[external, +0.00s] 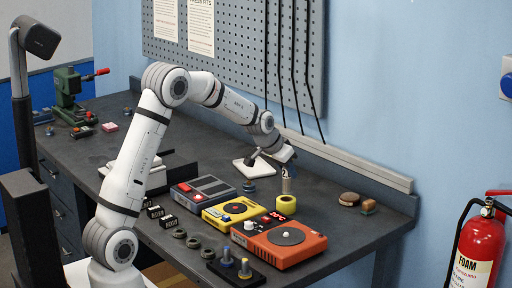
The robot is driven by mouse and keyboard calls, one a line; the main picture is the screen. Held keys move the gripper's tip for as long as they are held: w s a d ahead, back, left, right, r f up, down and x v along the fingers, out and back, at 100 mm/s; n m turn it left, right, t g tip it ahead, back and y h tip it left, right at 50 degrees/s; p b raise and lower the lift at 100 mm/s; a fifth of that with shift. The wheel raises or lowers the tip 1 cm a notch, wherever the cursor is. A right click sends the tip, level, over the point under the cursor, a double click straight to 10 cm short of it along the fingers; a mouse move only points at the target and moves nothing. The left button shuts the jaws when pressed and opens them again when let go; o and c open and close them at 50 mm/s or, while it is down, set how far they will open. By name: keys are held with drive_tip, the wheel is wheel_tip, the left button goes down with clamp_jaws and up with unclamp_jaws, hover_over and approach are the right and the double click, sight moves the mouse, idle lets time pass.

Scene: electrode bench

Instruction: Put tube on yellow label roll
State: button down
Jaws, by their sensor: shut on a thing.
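My gripper (287,171) points down over the right half of the bench and is shut on a small upright tube (287,186), greyish-tan in colour. The yellow label roll (289,203) lies on the bench right below the tube, behind the orange device. The tube's lower end meets the top of the roll in the picture; I cannot tell whether they touch. The fingertips are small and partly blend with the tube's top.
An orange device (279,244), a yellow device (234,212) and a grey device (203,191) stand in front. A white-based stand (258,168) is just left of the gripper. A brown round item (348,199) lies to the right. The pegboard wall (235,45) is behind.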

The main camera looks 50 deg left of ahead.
drive_tip(key=shift+f, duration=1)
drive_tip(key=shift+f, duration=0.25)
drive_tip(key=c, duration=1.2)
unclamp_jaws()
drive_tip(key=shift+r, duration=0.1)
drive_tip(key=shift+o, duration=0.2)
